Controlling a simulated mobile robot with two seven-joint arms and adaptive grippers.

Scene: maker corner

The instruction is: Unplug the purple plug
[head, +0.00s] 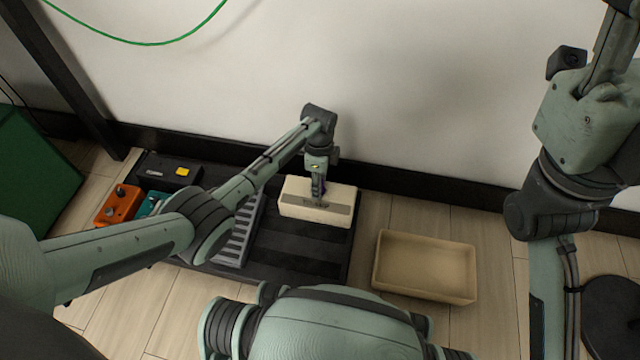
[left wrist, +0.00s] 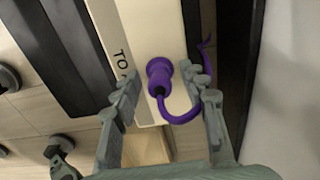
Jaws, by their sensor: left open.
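The purple plug (left wrist: 159,72) sits on the cream box (left wrist: 148,25) in the left wrist view, and its purple cord curls to the right. My left gripper (left wrist: 160,88) is open, with one finger on each side of the plug. I cannot tell whether the fingers touch it. In the head view, my left gripper (head: 318,190) points down over the cream box (head: 290,207), hiding most of the plug. The box has a dark label strip and stands on the black board (head: 290,262). My right arm shows at the right, but its gripper is out of view.
An empty tan tray (head: 425,290) lies on the floor right of the board. An orange pedal (head: 119,204), a teal pedal (head: 152,203) and a black box with a yellow patch (head: 168,172) are at the left. The wall runs close behind the board.

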